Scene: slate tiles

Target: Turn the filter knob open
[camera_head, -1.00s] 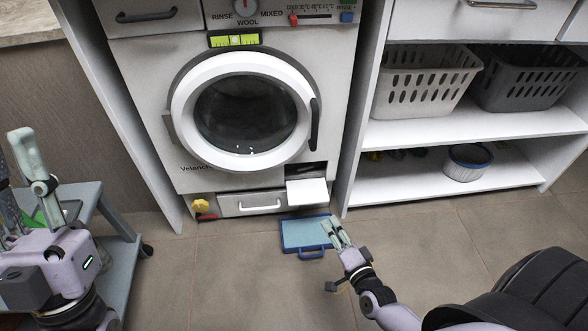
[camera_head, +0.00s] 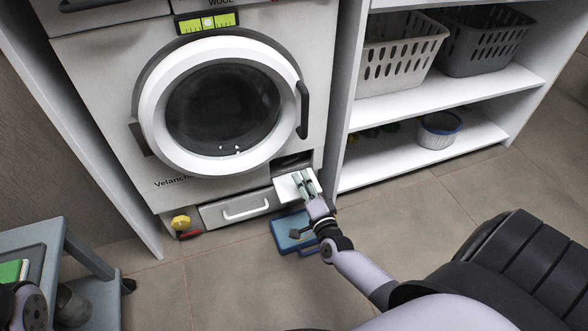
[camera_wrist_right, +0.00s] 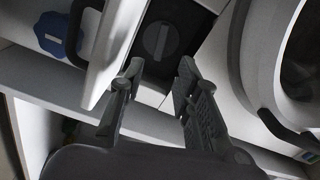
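The filter knob (camera_wrist_right: 159,41), a dark round disc with a raised grip bar, sits in a dark recess in the wrist view. In the head view the recess (camera_head: 291,160) is at the washer's lower right, the knob too dark to make out. The white flap (camera_head: 285,189) hangs open below it, and also shows in the wrist view (camera_wrist_right: 112,45). My right gripper (camera_head: 303,180) is over the flap in front of the recess. In the wrist view its fingers (camera_wrist_right: 159,76) are apart and empty, spread below the knob. My left gripper is outside the frames.
A blue tray (camera_head: 283,228) lies on the floor below the flap. A drawer (camera_head: 216,215) with a white handle is left of the flap, beside a yellow knob (camera_head: 180,222). The round door (camera_head: 225,105) is above. A grey cart (camera_head: 100,300) stands at left.

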